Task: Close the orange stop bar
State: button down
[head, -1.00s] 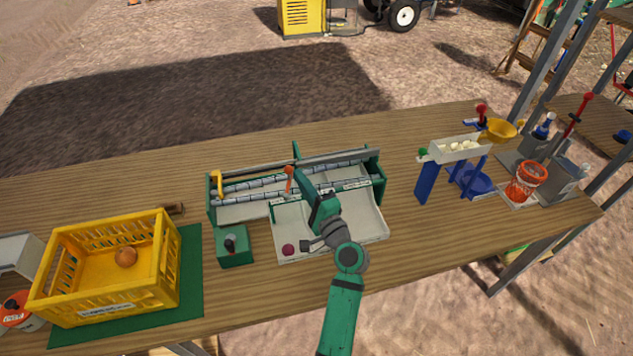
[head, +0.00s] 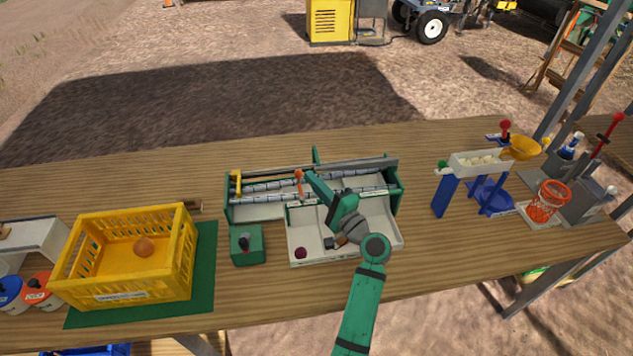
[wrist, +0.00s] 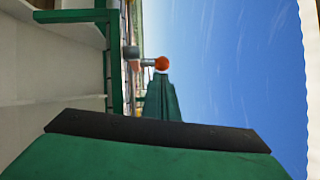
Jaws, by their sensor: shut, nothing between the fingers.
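A green-framed sorter (head: 398,205) with grey rollers stands on the wooden table. An orange-red knob on a short stalk (head: 299,175) stands up at its middle; I take it as part of the orange stop bar. It also shows in the wrist view (wrist: 161,63), on a grey stem, just beyond my green fingers. My gripper (head: 309,176) is shut and empty, reaching over the sorter from the front right. Its tip is close to the right of the knob; I cannot tell whether they touch. The bar's lower part is partly hidden.
A yellow-orange handle (head: 236,184) stands at the sorter's left end. A green box with a black knob (head: 246,245) and a yellow crate (head: 183,262) holding an onion (head: 144,246) are left. A blue stand with a white tray (head: 480,164) is right. A dark red ball (head: 300,253) lies in the front tray.

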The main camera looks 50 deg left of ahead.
dwell(0.3)
jog(key=shift+w+d+f, duration=0.1)
jog(key=shift+w+d, duration=0.2)
jog(key=shift+w, duration=0.15)
jog(key=w+d+f, duration=0.2)
jog(key=w+d, duration=0.1)
jog(key=d, duration=0.8)
jog(key=shift+w+d, duration=0.15)
jog(key=shift+d, duration=0.15)
